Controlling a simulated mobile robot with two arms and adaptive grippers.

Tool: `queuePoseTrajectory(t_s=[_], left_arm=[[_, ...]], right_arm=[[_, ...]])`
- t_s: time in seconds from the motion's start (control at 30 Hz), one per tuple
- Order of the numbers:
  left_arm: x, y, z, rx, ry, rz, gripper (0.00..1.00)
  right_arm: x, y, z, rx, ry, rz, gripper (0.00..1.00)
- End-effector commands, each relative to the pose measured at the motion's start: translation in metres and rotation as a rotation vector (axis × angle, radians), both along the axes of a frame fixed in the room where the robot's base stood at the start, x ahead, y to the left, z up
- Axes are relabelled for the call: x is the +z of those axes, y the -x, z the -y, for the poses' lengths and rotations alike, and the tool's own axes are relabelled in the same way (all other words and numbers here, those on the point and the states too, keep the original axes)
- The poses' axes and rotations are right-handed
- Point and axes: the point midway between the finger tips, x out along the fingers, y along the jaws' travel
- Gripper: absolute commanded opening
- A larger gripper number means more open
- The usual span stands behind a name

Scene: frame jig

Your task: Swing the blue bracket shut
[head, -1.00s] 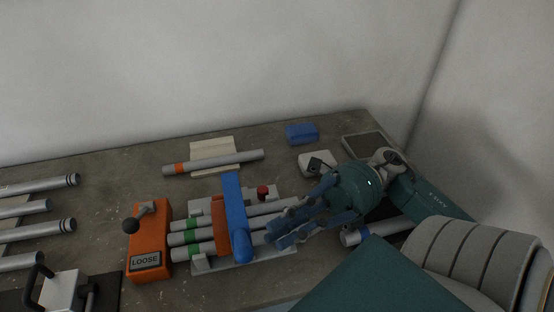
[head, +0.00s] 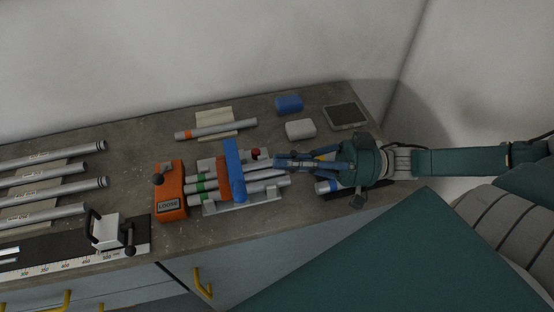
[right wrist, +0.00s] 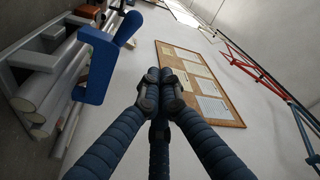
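The blue bracket (head: 235,172) stands over the clamped tubes (head: 265,181) in the grey jig (head: 252,202), beside an orange-brown upright piece. In the right wrist view the blue bracket (right wrist: 97,68) is at upper left, with its rounded end pointing up and right. I cannot tell how far it is swung. My right gripper (head: 279,162) is to the right of the bracket, with its fingers pointing left toward it, apart from it. In the right wrist view its fingertips (right wrist: 160,82) meet with nothing between them. My left gripper is not in view.
An orange box (head: 170,192) labelled LOOSE stands left of the jig. Several tubes lie at left.

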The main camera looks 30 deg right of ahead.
Motion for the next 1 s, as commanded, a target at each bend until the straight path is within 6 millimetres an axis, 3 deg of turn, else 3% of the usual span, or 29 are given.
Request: queuePoseTrajectory(t_s=[0.47, 0.7, 1.0], left_arm=[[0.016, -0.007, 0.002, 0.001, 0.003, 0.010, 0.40], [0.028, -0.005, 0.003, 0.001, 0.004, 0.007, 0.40], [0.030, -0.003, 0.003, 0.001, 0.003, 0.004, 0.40]], right_arm=[[0.020, -0.036, -0.079, 0.001, -0.004, 0.012, 0.00], [-0.005, -0.016, -0.080, 0.000, -0.002, 0.003, 0.00], [-0.015, -0.008, -0.081, 0.001, 0.000, 0.007, 0.00]])
